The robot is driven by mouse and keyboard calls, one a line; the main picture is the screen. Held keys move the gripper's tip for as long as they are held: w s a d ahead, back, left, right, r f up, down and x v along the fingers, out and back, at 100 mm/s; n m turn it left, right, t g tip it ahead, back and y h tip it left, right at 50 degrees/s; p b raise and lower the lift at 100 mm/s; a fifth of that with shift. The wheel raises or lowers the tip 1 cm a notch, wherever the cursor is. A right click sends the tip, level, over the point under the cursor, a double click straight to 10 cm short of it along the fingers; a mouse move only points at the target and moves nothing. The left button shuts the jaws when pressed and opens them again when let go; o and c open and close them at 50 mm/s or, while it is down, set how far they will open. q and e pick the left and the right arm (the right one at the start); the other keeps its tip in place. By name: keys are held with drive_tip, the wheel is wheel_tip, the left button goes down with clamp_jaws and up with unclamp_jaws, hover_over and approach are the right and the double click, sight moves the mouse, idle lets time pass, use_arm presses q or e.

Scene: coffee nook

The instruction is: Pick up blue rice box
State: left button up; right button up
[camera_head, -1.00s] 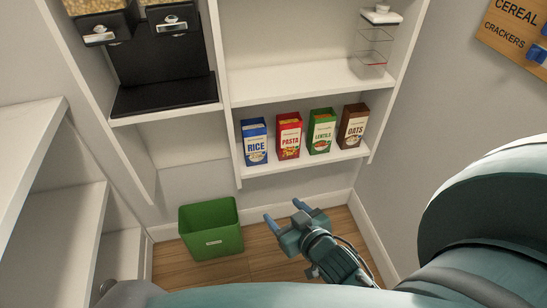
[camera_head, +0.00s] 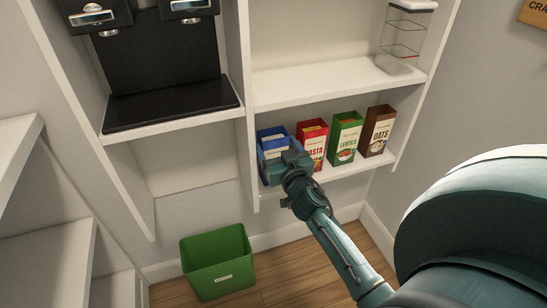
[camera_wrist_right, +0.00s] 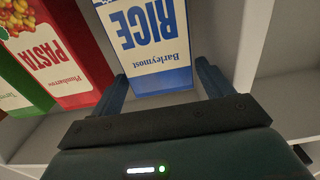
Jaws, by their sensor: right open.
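The blue rice box (camera_head: 272,138) stands at the left end of the lower shelf, its lower front hidden by my right gripper in the head view. In the right wrist view the rice box (camera_wrist_right: 152,45) appears upside down between the two blue fingers. My right gripper (camera_head: 272,162) is open at the front of the box, with one finger on either side of it in the wrist view (camera_wrist_right: 165,90). I cannot tell whether the fingers touch it. My left gripper is not in view.
The red pasta box (camera_head: 313,140) stands close to the right of the rice box, then the green lentils box (camera_head: 346,138) and brown oats box (camera_head: 378,132). A shelf divider (camera_head: 246,120) is close on the left. A green bin (camera_head: 218,265) stands on the floor below.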

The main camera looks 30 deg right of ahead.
sight(271, 134)
drive_tip(key=x, duration=0.5)
drive_tip(key=shift+w+r, duration=0.1)
drive_tip(key=shift+w, duration=0.15)
drive_tip(key=c, duration=1.3)
drive_tip(key=shift+r, duration=0.1)
drive_tip(key=shift+c, duration=0.7)
